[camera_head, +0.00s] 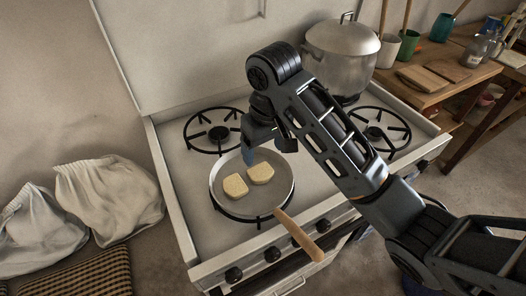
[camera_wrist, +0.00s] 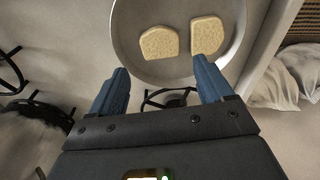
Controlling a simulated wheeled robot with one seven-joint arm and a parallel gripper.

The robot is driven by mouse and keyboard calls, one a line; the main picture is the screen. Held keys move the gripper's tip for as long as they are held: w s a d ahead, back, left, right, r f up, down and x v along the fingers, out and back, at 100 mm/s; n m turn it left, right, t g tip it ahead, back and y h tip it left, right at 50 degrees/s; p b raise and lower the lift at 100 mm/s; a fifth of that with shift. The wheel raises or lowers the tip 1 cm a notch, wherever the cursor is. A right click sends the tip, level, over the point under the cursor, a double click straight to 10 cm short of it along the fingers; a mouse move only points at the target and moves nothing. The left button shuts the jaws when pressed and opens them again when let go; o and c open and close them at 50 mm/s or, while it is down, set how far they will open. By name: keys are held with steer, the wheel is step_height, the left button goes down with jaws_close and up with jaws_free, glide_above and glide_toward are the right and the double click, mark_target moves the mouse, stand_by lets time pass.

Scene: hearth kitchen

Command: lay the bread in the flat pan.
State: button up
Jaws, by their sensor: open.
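Two slices of bread lie flat in the flat pan (camera_head: 284,196): the left slice (camera_head: 235,186) and the right slice (camera_head: 260,172), side by side. The pan sits on the front left burner, its wooden handle (camera_head: 300,236) pointing to the front right. In the wrist view the slices also show, one (camera_wrist: 159,43) near the middle and one (camera_wrist: 208,36) to its right. My gripper (camera_head: 262,148) is above the back edge of the pan, with its blue fingers (camera_wrist: 158,88) spread apart and nothing between them. Both slices are clear of the fingers.
A large lidded pot (camera_head: 342,52) stands on the back right of the stove (camera_head: 185,220). Bare burners are at the back left (camera_head: 216,132) and right (camera_head: 378,130). White sacks (camera_head: 110,200) lie left of the stove. A wooden table (camera_head: 440,95) with cups and boards is at right.

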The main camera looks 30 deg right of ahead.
step_height(320, 180, up, 3)
steer(key=shift+s+r+b, duration=0.1)
steer(key=shift+s+b, duration=0.05)
steer(key=shift+b, duration=0.35)
steer(key=s+a+f+m+t+y, duration=0.2)
steer(key=s+a+t+y, duration=0.15)
steer(key=a, duration=0.55)
steer(key=s+a+f+m+t+y, duration=0.1)
steer(key=s+a+f+t+y, duration=0.25)
steer(key=a, duration=0.65)
steer(key=s+d+f+m+t+h, duration=0.1)
steer(key=s+d+m+t+h, duration=0.2)
steer(key=s, duration=0.7)
steer(key=s+d+r+n+t+h, duration=0.1)
steer(key=s+d+r, duration=0.3)
steer(key=s+d, duration=0.4)
steer(key=s+d+r+n+t+h, duration=0.2)
steer(key=s+d, duration=0.6)
steer(key=s, duration=0.5)
step_height(320, 180, up, 3)
steer(key=shift+s+f+n+h, duration=0.2)
steer(key=shift+s+n+h, duration=0.3)
steer(key=shift+n, duration=0.5)
